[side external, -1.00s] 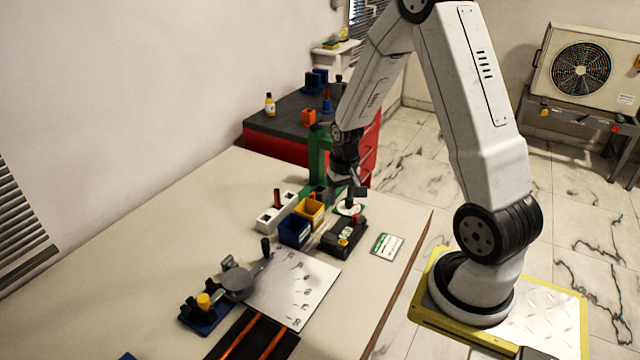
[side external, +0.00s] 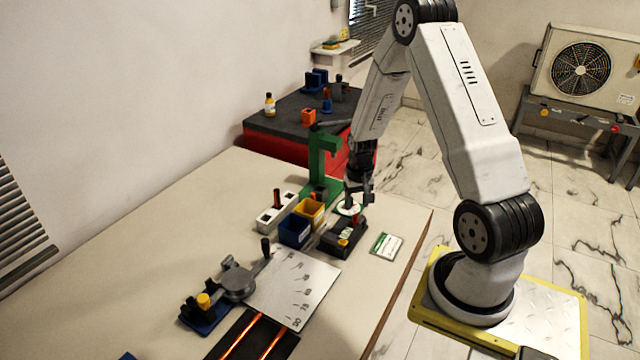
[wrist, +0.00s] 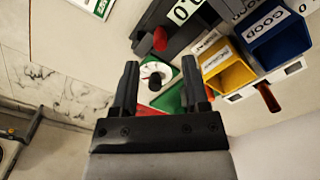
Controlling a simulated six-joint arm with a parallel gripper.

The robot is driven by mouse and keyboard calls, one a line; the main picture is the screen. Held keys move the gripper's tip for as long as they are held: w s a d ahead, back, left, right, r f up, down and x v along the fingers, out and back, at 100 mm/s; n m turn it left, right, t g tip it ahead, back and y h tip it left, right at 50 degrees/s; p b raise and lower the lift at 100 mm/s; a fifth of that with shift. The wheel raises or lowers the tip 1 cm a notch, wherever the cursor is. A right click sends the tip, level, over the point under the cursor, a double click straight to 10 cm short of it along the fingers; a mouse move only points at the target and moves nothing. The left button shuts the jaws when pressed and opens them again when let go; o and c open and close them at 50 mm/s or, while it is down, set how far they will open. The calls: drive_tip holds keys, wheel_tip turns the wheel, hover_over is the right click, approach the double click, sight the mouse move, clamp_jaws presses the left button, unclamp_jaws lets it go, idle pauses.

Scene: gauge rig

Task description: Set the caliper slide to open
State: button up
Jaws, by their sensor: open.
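A black block with a red knob (side external: 355,219) and a white label stands near the table's right edge. It may be the caliper slide, but I cannot tell its setting. The block shows at the top of the wrist view, with its red knob (wrist: 160,39). Behind it in the side view is a round white dial (side external: 341,210) with a dark knob, on a green base. My gripper (side external: 357,201) is above the dial, pointing down. In the wrist view my gripper (wrist: 158,82) is open, and the dial's dark knob (wrist: 155,82) appears between its fingers; contact cannot be told.
A green stand (side external: 318,165) rises just behind the dial. Yellow (side external: 310,208) and blue (side external: 293,231) bins stand left of the block, beside a white holder (side external: 270,216). A marked plate (side external: 300,285) with a lever lies in front. A card (side external: 386,246) lies at right. The left tabletop is clear.

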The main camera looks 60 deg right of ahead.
sight(356, 215)
drive_tip(key=shift+f, duration=2.75)
clamp_jaws()
